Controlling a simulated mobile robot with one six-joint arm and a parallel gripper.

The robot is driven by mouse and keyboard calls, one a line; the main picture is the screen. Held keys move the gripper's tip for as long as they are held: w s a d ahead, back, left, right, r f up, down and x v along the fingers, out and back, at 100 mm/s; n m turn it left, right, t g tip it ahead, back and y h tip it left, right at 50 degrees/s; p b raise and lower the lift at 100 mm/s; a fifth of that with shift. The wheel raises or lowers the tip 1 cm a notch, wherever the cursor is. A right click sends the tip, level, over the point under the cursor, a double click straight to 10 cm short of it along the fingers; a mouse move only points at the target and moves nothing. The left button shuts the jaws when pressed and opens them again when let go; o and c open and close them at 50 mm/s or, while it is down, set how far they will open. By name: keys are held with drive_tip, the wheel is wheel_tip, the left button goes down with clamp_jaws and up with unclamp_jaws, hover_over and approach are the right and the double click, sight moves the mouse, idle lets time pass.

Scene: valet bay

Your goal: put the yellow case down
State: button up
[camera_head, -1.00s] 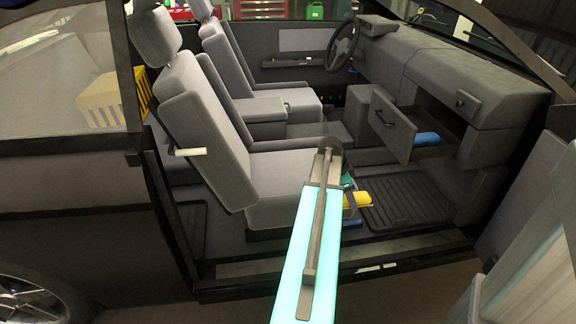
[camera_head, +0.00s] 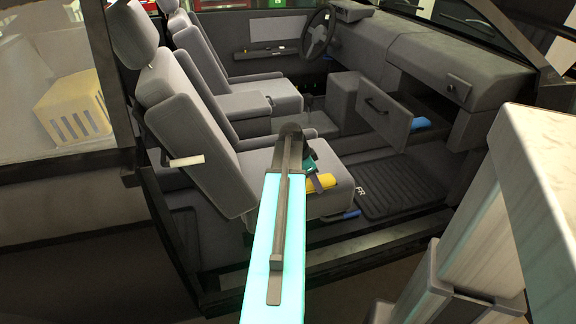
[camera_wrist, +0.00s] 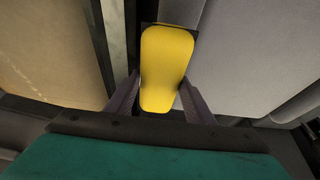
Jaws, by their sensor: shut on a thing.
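The yellow case (camera_head: 321,183) is a small rounded block. In the head view it appears against the front of the near seat's cushion (camera_head: 343,196). My gripper (camera_head: 314,184) has it between dark fingers, just past the teal wrist part. The wrist view shows the case (camera_wrist: 166,68) long and smooth, between the two fingers (camera_wrist: 160,100), with grey upholstery to its right. I cannot tell whether the case touches the seat. My arm hides part of the cushion.
The ribbed floor mat (camera_head: 400,188) is bare ahead of the seat. A blue thing (camera_head: 350,214) shows below the cushion. A yellow crate (camera_head: 72,110) is behind the seat. The door sill (camera_head: 380,240) runs in front.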

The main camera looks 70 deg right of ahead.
drive_tip(key=shift+w, duration=0.1)
drive_tip(key=shift+w+d+f+b, duration=0.25)
drive_tip(key=shift+w+d+b, duration=0.05)
drive_tip(key=shift+w+d, duration=1.6)
drive_tip(key=shift+w+d+f+b, duration=0.25)
drive_tip(key=shift+w+d+b, duration=0.1)
drive_tip(key=shift+w+d, duration=1.5)
drive_tip(key=shift+w+d+f+b, duration=0.3)
drive_tip(key=shift+w+d, duration=1.4)
drive_tip(key=shift+w, duration=0.35)
drive_tip(key=shift+f+b, duration=0.45)
drive_tip(key=shift+f, duration=1.25)
drive_tip(key=shift+f, duration=0.1)
drive_tip(key=o, duration=1.1)
drive_tip(key=p+v, duration=0.2)
drive_tip(key=v, duration=1)
